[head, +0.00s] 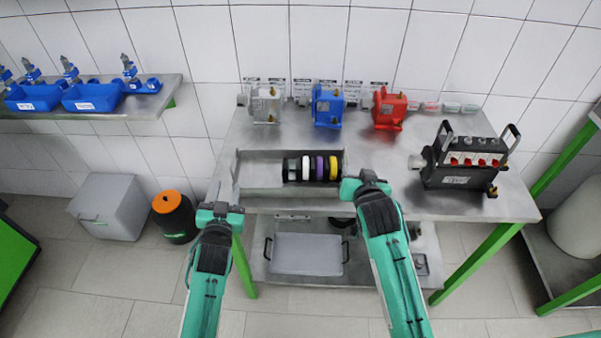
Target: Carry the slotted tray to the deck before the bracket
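A shallow grey metal tray (258,170) lies near the front edge of the bench top, left of centre. Black, white, purple and yellow discs (320,168) stand upright in a row in its right part; its left part looks empty. I take this as the slotted tray, though I cannot make out slots. My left gripper (220,211) is at the bench's front left corner, near the tray's left end. My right gripper (362,187) is close by the tray's right end. I cannot tell whether either touches it, and the fingers are too small to read. I cannot clearly identify the bracket.
Clear, blue (327,107) and red (389,109) pump units stand along the back of the bench top (375,150). A black handled unit (465,165) stands at the right. A grey handled box (306,255) sits on the lower shelf. Bench top between the pumps and black unit is free.

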